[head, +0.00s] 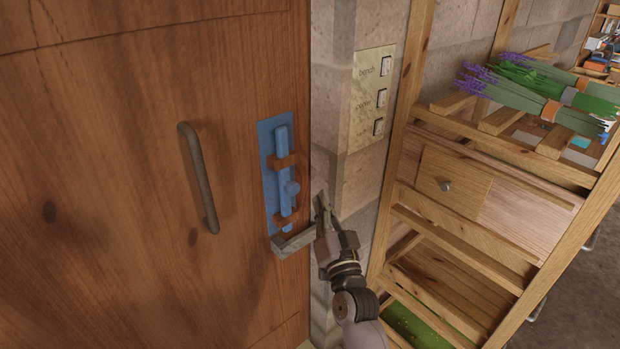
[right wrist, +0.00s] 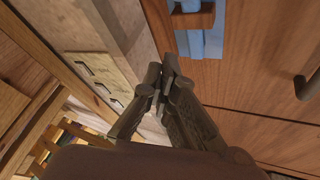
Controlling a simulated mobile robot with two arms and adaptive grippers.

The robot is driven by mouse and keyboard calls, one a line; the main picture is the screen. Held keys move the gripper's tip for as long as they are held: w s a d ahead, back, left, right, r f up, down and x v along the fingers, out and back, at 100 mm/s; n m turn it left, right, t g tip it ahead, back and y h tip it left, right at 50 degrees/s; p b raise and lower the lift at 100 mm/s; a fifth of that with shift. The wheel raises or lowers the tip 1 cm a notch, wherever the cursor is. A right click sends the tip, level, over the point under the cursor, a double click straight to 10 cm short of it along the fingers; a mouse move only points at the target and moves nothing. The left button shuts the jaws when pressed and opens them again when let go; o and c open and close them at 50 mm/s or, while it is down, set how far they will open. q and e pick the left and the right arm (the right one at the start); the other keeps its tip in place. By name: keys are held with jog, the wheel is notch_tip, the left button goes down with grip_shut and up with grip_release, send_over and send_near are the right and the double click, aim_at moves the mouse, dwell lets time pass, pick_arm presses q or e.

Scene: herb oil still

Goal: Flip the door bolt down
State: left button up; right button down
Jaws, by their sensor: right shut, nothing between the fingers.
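The blue door bolt (head: 283,165) stands upright on a blue plate (head: 268,180) on the brown wooden door (head: 110,150). Brown brackets hold it, and a small blue knob (head: 292,188) sticks out at its side. Part of the bolt (right wrist: 190,45) also shows at the top of the right wrist view. My right gripper (head: 322,203) is shut and empty, to the right of the bolt's lower part and apart from the knob in the picture. Its closed fingertips (right wrist: 164,72) show in the right wrist view. My left gripper is not in view.
A grey bar (head: 293,242) juts out below the bolt, close to my right gripper. A curved door handle (head: 198,178) is left of the bolt. A switch panel (head: 371,98) is on the stone wall. A wooden rack (head: 480,232) with lavender bundles (head: 530,92) stands right.

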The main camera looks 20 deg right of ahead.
notch_tip(320, 180, up, 3)
jog(key=p, duration=0.3)
send_over(289, 188)
jog(key=s+d, duration=0.2)
jog(key=d, duration=0.3)
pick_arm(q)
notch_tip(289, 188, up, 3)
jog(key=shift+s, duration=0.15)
pick_arm(e)
jog(key=f, duration=0.2)
jog(key=a+f, duration=0.1)
jog(key=f, duration=0.1)
jog(key=shift+a, duration=0.2)
pick_arm(q)
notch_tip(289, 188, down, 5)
jog(key=b, duration=0.5)
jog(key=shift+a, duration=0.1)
pick_arm(e)
notch_tip(289, 188, down, 6)
jog(key=shift+f, duration=0.25)
jog(key=shift+s, duration=0.1)
jog(key=shift+r, duration=0.1)
